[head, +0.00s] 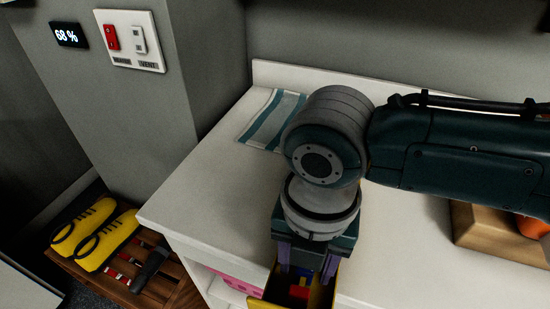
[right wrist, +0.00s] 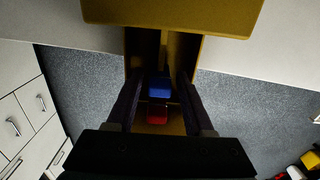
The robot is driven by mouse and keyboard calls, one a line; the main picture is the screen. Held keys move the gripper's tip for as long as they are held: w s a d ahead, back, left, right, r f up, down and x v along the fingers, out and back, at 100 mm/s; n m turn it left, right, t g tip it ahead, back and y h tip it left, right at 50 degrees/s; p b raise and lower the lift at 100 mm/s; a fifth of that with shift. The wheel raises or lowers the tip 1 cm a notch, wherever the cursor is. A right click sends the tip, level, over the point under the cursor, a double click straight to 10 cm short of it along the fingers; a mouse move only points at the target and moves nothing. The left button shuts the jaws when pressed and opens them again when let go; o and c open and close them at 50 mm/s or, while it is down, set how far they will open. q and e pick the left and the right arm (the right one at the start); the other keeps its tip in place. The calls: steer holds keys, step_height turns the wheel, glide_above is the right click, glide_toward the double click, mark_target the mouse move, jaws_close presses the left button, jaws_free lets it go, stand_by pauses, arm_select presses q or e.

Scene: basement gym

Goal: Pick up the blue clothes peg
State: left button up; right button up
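A small blue piece, which looks like the blue clothes peg (right wrist: 159,87), lies in a narrow yellow open container (right wrist: 197,55) beside a red piece (right wrist: 157,113). In the head view the yellow container (head: 272,287) juts out at the white counter's front edge, with red and blue bits inside. My right gripper (head: 308,268) points down over this container. In the right wrist view its two dark fingers (right wrist: 160,95) are apart, one on each side of the blue piece, and nothing is seen held. I cannot tell whether the fingers touch it. My left gripper is not in view.
The white counter (head: 205,190) holds a striped cloth (head: 270,118) and, at right, a wooden tray (head: 475,230) with an orange thing. Yellow shoes (head: 95,235) sit on a slatted wooden rack (head: 165,290) at lower left. A switch panel (head: 130,40) is on the wall.

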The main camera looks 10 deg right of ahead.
jaws_close()
steer(key=shift+r, duration=0.1)
stand_by(0.4)
